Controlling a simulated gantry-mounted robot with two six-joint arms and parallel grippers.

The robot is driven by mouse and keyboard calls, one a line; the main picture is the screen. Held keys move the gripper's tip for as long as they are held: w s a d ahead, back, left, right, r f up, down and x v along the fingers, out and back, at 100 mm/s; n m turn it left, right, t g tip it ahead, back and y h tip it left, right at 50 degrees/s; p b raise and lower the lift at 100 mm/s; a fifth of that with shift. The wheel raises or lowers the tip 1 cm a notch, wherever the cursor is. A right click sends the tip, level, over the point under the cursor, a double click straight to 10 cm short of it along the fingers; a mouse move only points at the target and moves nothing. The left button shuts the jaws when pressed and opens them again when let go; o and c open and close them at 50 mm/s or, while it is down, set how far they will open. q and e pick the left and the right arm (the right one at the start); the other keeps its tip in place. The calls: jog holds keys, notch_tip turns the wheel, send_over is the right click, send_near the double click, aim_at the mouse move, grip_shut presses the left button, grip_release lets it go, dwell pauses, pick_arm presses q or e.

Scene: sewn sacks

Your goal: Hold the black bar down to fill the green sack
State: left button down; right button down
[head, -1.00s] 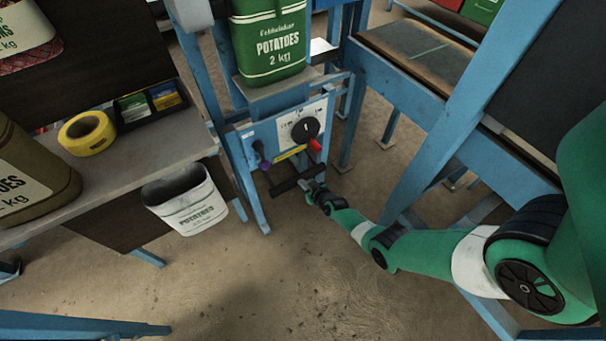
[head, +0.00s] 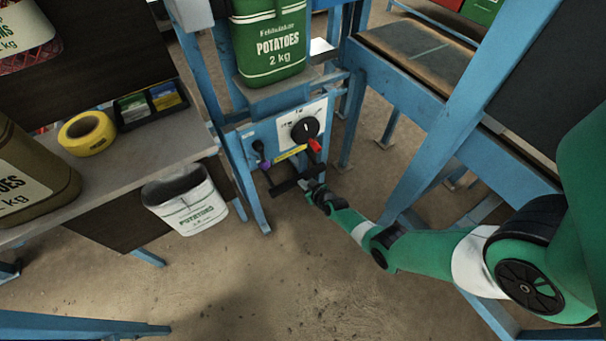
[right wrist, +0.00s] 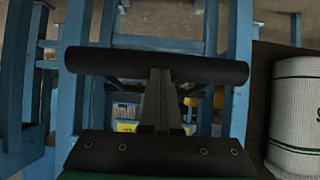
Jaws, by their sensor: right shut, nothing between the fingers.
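The green potato sack (head: 268,45) stands upright on a small ledge of the blue machine in the head view. The black bar (head: 280,187) sticks out low on the machine, below the dial panel. My right gripper (head: 312,186) is at the bar's right part, with its fingers shut and empty. In the right wrist view the black bar (right wrist: 105,63) lies across the picture, and the shut fingers (right wrist: 158,85) reach up to it. They appear to touch it or be very close. My left gripper is not in view. The sack's opening is out of view.
The dial panel (head: 300,123) has a red-tipped lever (head: 314,145) and a purple-tipped lever (head: 265,164). A white potato bag (head: 188,205) hangs at the left bench (head: 140,165), which bears yellow tape (head: 87,133) and a brown sack (head: 30,165). Floor in front is clear.

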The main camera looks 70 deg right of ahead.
jog(key=shift+s+a+f, duration=0.3)
jog(key=shift+s+f, duration=0.1)
jog(key=shift+f, duration=0.3)
notch_tip(320, 180, up, 6)
jog(key=p, duration=0.6)
jog(key=s+a+r+p, duration=0.2)
jog(key=s+a+p, duration=0.1)
jog(key=s+a, duration=0.3)
jog(key=shift+s+a+r, duration=0.15)
jog(key=shift+s+r, duration=0.15)
jog(key=shift+s, duration=0.6)
